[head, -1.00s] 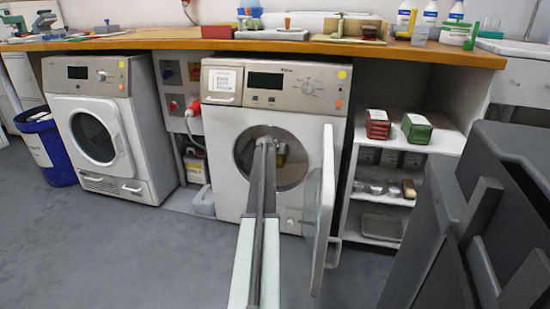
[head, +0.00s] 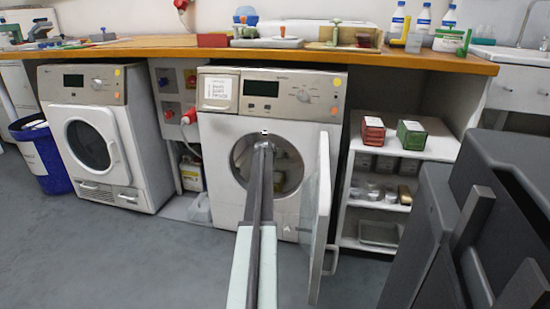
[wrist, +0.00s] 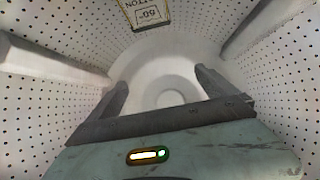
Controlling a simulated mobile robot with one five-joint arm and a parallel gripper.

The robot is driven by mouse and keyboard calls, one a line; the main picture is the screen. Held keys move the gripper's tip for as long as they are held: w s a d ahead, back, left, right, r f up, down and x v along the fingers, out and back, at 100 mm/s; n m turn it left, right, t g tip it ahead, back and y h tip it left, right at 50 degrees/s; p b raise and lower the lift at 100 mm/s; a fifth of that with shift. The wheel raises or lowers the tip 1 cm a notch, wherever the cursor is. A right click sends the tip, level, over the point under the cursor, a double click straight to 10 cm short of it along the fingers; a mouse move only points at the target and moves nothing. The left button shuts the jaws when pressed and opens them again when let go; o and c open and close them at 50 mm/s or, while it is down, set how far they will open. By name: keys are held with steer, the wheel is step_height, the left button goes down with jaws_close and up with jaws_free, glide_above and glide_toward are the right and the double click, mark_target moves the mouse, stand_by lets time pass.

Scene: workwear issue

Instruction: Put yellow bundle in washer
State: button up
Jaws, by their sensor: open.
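The washer (head: 222,180) is the white front loader in the middle of the head view. In the head view my arm reaches into the washer's opening, and the fingers are hard to make out there. A yellow-edged label (wrist: 148,14) with dark print shows at the top of the wrist view; I cannot tell whether it belongs to a bundle. No yellow bundle is clearly visible.
A second white machine (head: 90,195) with a shut door stands to the left, beside a blue bin (head: 42,160). A wooden worktop (head: 150,48) runs above.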

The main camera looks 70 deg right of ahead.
steer(key=p+v, duration=0.4)
steer(key=v, duration=0.3)
steer(key=shift+a+r, duration=0.2)
